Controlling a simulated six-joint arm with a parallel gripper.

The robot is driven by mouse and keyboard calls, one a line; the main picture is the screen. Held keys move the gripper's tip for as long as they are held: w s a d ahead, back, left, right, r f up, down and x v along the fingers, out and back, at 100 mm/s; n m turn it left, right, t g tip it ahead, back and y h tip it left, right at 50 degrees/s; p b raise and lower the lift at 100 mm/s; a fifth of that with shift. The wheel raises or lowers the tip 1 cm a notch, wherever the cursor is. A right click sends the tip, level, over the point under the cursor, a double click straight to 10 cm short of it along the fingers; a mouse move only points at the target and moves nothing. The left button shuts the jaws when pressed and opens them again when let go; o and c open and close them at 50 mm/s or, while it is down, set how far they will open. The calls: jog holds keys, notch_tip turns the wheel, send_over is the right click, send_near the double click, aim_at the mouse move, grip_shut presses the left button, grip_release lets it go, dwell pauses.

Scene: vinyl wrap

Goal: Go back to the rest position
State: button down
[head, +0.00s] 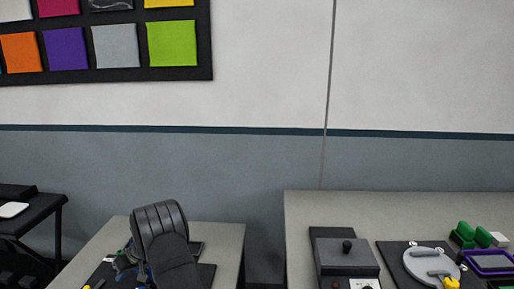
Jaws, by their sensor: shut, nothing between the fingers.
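A dark, ribbed part of my own arm (160,220) rises over the left table at the bottom of the head view. It leans up and to the left, and its lower part runs out of the bottom edge. I cannot make out my gripper or its fingers in this view. The arm hides part of the table and the things behind it.
The left grey table (208,231) carries a black mat with small blue, green and yellow items. The right table (400,207) holds a grey-black device (347,257), a round grey plate (424,262), green blocks (467,232) and a purple-framed tray (490,262). A gap separates the tables.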

jog(key=shift+w+d+r, duration=0.45)
jog(key=shift+d+r, duration=0.1)
jog(key=shift+d, duration=0.05)
jog(key=shift+w+d+r, duration=0.4)
jog(key=shift+d+r, duration=0.1)
jog(key=shift+d, duration=0.1)
jog(key=shift+d+r, duration=0.35)
jog(key=shift+r, duration=0.1)
jog(key=shift+a+f, duration=0.2)
jog(key=shift+f, duration=0.1)
jog(key=x, duration=0.2)
jog(key=shift+s+a+f, duration=0.1)
jog(key=shift+a+f, duration=0.05)
jog(key=shift+f, duration=0.05)
jog(key=s+a, duration=0.3)
jog(key=shift+s+f, duration=0.15)
jog(key=shift+f, duration=0.05)
jog(key=s+m+t, duration=0.1)
jog(key=m, duration=0.1)
jog(key=s+a+m+t, duration=0.1)
jog(key=s+m, duration=0.1)
jog(key=shift+a+t, duration=0.1)
jog(key=shift+t, duration=0.3)
jog(key=shift+s+a+m, duration=0.3)
jog(key=shift+s, duration=0.2)
jog(key=shift+s+a+m, duration=0.25)
jog(key=shift+s+m, duration=0.05)
jog(key=shift+s, duration=0.15)
